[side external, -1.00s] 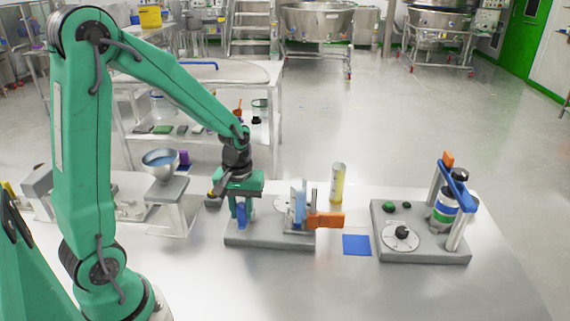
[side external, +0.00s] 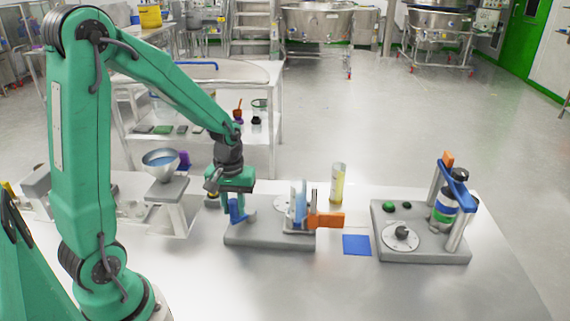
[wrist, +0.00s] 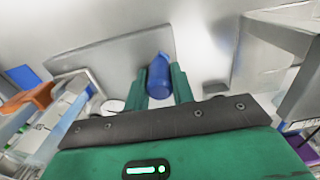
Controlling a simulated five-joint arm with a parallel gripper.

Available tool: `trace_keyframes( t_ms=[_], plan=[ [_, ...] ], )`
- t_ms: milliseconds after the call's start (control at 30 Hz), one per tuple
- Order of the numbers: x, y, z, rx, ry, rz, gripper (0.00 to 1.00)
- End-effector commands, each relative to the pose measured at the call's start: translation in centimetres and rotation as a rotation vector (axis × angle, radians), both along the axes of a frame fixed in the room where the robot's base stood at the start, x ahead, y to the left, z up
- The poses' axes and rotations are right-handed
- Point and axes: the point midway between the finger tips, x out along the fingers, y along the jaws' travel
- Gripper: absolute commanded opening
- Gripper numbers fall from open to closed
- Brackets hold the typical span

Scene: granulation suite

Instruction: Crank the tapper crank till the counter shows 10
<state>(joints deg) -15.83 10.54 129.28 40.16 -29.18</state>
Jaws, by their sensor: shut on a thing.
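The tapper stands on the steel table on a flat grey base (side external: 265,238). Its blue crank handle (side external: 238,212) is at the left end, directly under my gripper (side external: 236,201). In the wrist view the blue handle (wrist: 158,72) sits between the two green fingers of my gripper (wrist: 160,84), which are shut on it. A pale dial disc (side external: 282,204) shows partly behind the upright clear-blue holder (side external: 299,202). An orange block (side external: 326,220) juts from the holder's right side. I cannot read any count from these views.
A bowl on a stand (side external: 161,161) is at left. The front table is clear.

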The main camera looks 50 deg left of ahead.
Motion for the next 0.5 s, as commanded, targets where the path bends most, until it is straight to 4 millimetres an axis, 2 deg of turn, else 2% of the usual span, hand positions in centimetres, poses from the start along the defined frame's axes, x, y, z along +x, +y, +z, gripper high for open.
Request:
trace_keyframes(
  t_ms=[500],
  plan=[
    [0.16,0.59,0.04,0.0,0.0,0.001,0.1]
  ],
)
